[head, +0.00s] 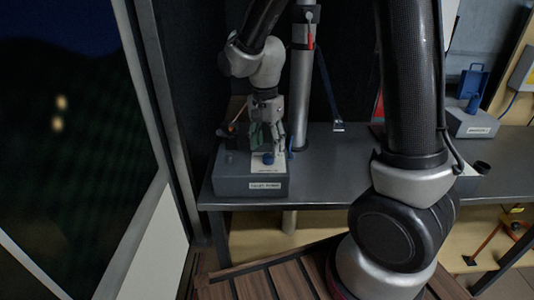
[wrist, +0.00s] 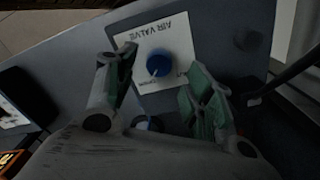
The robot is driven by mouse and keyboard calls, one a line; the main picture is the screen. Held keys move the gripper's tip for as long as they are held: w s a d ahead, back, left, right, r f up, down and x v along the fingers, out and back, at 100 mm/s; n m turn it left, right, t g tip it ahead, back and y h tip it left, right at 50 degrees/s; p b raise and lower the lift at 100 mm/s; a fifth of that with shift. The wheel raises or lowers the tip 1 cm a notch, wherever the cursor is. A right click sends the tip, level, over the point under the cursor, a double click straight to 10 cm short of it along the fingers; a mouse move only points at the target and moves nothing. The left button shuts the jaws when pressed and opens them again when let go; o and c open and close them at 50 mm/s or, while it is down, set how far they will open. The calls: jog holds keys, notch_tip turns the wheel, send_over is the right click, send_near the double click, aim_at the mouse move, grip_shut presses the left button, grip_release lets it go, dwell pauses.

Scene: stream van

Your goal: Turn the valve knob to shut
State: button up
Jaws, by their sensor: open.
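The blue valve knob (head: 268,158) is on top of a grey box (head: 235,186) at the left end of the counter in the head view. In the wrist view the knob (wrist: 158,64) sits on a white plate (wrist: 174,46) marked "AIR VALVE". A pointer mark on the knob is too small to read. My gripper (head: 267,139) points down over the box. Its two green-padded fingers are spread apart, one on either side of the knob in the wrist view, with visible space between. I cannot tell whether either finger touches it.
The grey counter (head: 333,165) is mostly bare right of the box. A vertical metal pole (head: 299,100) stands close behind my gripper, with a blue strap (head: 327,85) hanging beside it. Another grey box (head: 472,125) with a blue lever is at the back right. A window lies left.

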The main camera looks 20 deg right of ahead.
aim_at(268, 156)
jog(key=shift+f, duration=1.85)
jog(key=shift+c, duration=0.4)
jog(key=c, duration=1)
jog(key=shift+o, duration=0.2)
